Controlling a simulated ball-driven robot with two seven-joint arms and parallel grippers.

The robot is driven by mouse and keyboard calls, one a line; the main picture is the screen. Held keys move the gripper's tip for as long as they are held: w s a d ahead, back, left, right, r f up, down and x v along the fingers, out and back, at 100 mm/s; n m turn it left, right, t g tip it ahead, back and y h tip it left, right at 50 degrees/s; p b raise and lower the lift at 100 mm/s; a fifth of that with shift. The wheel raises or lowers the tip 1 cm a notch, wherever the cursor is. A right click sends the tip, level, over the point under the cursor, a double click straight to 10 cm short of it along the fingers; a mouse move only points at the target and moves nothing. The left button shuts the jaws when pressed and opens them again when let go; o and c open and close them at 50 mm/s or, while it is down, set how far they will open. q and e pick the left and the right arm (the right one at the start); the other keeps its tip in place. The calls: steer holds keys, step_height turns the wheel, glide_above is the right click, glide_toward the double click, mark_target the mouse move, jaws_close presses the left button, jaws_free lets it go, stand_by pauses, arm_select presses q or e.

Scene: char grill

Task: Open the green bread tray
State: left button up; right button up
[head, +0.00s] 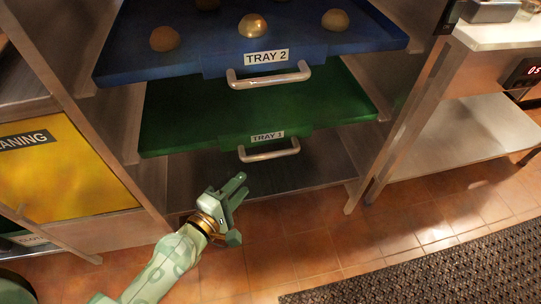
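The green bread tray (194,112) sits in the rack below the blue tray. Its front label reads like TRAY 1 or TRAY 3; I cannot tell which. A silver bar handle (269,154) is on its front. My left gripper (241,188) is below and a little left of this handle, apart from it. Its two fingers point up and right with a gap between them, and nothing is held. My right gripper is not in view.
The blue tray (130,64), labelled TRAY 2, carries several buns and has its own handle (269,76) just above. Rack posts stand on both sides. A yellow panel (65,175) is at left, a steel shelf (465,137) at right, and a dark mat (440,272) lies on the tiled floor.

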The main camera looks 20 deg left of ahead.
mark_target(269, 154)
arm_select(q)
steer(key=x, duration=1.3)
steer(key=shift+w+d, duration=0.1)
steer(key=shift+w, duration=0.2)
jaws_close()
